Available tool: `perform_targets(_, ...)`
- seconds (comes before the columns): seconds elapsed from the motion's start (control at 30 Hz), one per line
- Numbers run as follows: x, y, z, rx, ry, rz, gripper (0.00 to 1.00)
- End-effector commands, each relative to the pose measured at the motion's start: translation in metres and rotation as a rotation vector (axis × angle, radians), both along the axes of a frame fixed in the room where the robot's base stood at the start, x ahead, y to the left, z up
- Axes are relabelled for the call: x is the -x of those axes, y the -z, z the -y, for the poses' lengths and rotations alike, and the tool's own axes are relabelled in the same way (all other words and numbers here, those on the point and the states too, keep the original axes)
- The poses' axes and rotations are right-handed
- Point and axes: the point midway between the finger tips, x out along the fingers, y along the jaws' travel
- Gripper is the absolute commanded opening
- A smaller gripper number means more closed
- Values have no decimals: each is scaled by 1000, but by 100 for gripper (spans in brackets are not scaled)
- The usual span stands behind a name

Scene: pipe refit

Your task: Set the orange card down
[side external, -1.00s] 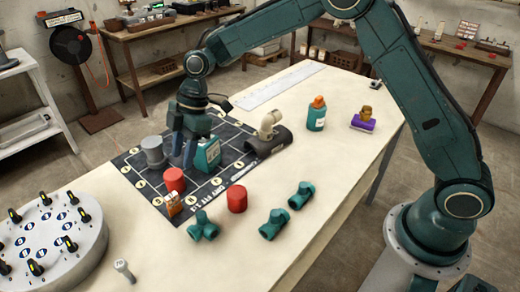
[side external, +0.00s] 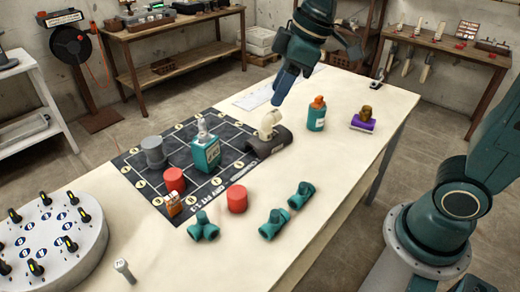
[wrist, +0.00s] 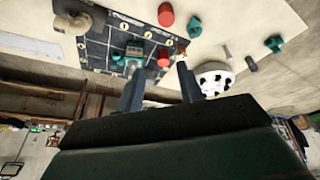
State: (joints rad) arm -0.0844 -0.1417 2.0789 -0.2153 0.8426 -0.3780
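My gripper (side external: 277,102) is raised above the far right side of the mat, over the pale pipe elbow (side external: 269,125). In the wrist view its two fingers (wrist: 160,66) are apart with nothing held between them.
A second red cylinder (side external: 237,198) and teal pipe fittings (side external: 272,224) lie nearby. A round knobbed fixture (side external: 55,240) stands at left.

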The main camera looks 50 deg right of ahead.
Motion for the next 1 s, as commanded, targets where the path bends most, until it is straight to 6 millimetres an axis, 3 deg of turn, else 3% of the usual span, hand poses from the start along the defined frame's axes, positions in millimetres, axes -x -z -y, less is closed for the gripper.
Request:
perform_targets(0.27, 65, -10, 31, -26, 243, 36, 37)
perform_targets(0.6, 137, 1, 61, -73, 520, 78, 37)
perform_targets(0.8, 159, 10, 69, -93, 614, 93, 37)
perform_targets(1.0, 163, 13, 71, -99, 637, 95, 37)
